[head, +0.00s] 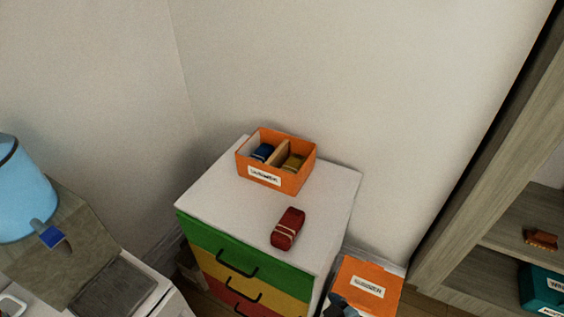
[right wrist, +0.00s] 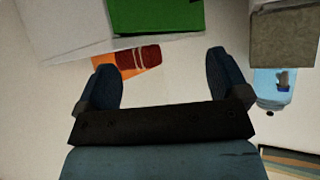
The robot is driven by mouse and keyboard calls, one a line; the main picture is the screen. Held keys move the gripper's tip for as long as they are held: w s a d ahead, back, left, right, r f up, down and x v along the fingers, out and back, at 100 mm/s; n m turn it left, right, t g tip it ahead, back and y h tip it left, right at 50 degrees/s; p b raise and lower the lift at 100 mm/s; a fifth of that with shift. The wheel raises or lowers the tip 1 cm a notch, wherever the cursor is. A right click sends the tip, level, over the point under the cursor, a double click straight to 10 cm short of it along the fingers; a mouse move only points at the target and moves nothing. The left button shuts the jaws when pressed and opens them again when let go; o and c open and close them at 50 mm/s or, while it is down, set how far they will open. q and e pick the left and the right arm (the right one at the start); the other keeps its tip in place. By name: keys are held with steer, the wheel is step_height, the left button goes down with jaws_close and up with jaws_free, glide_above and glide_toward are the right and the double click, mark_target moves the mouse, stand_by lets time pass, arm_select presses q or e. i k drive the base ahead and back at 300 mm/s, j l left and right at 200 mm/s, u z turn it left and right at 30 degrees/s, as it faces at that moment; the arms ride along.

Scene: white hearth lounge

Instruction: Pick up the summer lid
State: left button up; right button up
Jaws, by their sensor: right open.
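The orange summer lid (head: 362,267) has a white label and lies low beside the right side of the drawer cabinet in the head view. A dark blue-grey part, likely my right gripper (head: 340,309), shows at the bottom edge by the lid's lower left corner; contact cannot be told. In the right wrist view my right gripper (right wrist: 163,82) is open, its fingers wide apart with nothing between the tips. An orange patch (right wrist: 143,70) beside a red striped thing (right wrist: 137,57) shows beyond the fingers; I cannot tell whether it is the lid. My left gripper is not in view.
An orange divided box (head: 287,184) with blue and yellow rolls stands on the white-topped cabinet (head: 220,192). A red striped roll (head: 288,228) lies in front of it. A light blue container (head: 22,195) is at left, a wooden shelf (head: 510,210) with a teal box at right.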

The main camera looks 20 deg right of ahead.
mark_target(365, 287)
steer(key=z, duration=1.65)
